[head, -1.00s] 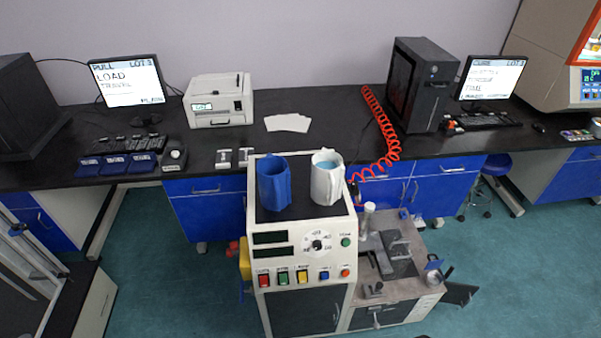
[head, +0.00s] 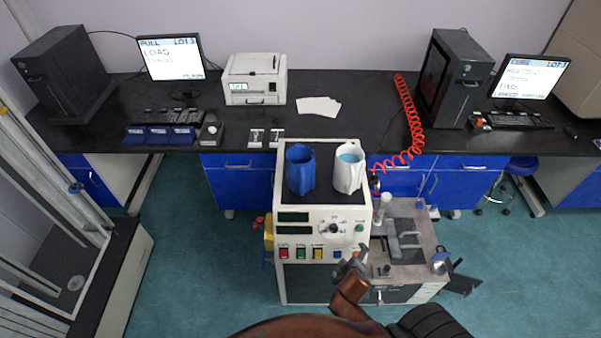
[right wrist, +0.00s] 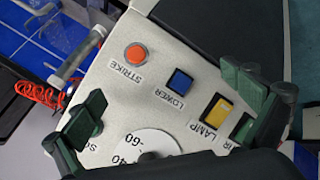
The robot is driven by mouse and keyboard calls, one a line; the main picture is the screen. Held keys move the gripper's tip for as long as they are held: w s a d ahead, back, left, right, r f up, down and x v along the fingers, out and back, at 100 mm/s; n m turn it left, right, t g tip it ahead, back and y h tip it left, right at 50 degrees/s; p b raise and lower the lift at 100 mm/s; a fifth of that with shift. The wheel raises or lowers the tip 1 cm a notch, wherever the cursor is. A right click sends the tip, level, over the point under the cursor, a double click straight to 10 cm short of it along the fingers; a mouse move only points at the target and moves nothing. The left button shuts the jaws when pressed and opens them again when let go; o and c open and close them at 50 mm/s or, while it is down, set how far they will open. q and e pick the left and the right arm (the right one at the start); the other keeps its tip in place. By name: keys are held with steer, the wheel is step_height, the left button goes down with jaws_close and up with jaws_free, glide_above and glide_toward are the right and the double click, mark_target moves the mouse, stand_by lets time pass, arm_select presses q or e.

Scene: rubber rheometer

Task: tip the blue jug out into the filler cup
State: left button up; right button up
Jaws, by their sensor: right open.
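The blue jug (head: 300,170) stands upright on the dark top of the rheometer console (head: 322,270). Its inside is not clear to see. A white cup (head: 348,172) with light blue inside stands upright just right of it, apart from it; I take it as the filler cup, but no label shows. My right gripper (head: 354,262) is open and empty, low in front of the console's lower right panel, below both vessels. In the right wrist view its spread fingers (right wrist: 172,95) are over the button panel (right wrist: 145,99). Neither vessel shows there. My left gripper is out of view.
The moulding unit (head: 412,235) with metal parts adjoins the console's right side. A red coiled hose (head: 412,115) hangs behind it. The black bench (head: 350,130) behind carries screens, a printer (head: 254,80) and paper sheets (head: 318,106). Space above the vessels is clear.

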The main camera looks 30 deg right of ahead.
steer(key=w+d+r+n+t+h+p, duration=0.1)
steer(key=w+r+t, duration=0.1)
steer(key=r, duration=0.6)
steer(key=w+d+r+t+h+p, duration=0.1)
steer(key=w+r, duration=0.2)
steer(key=r, duration=0.5)
steer(key=n+t+y, duration=0.3)
steer(key=n+t, duration=0.5)
steer(key=n, duration=0.3)
glide_toward(303, 183)
steer(key=w+d+f, duration=0.1)
steer(key=w+f, duration=0.1)
steer(key=w, duration=0.3)
steer(key=x, duration=0.2)
steer(key=p+x, duration=0.1)
steer(key=x, duration=0.1)
steer(key=p+x, duration=0.1)
steer(key=x, duration=0.1)
steer(key=shift+s+d+f, duration=0.15)
steer(key=shift+d+f, duration=0.15)
steer(key=shift+d, duration=0.1)
steer(key=shift+w+f, duration=0.1)
steer(key=shift+w, duration=0.25)
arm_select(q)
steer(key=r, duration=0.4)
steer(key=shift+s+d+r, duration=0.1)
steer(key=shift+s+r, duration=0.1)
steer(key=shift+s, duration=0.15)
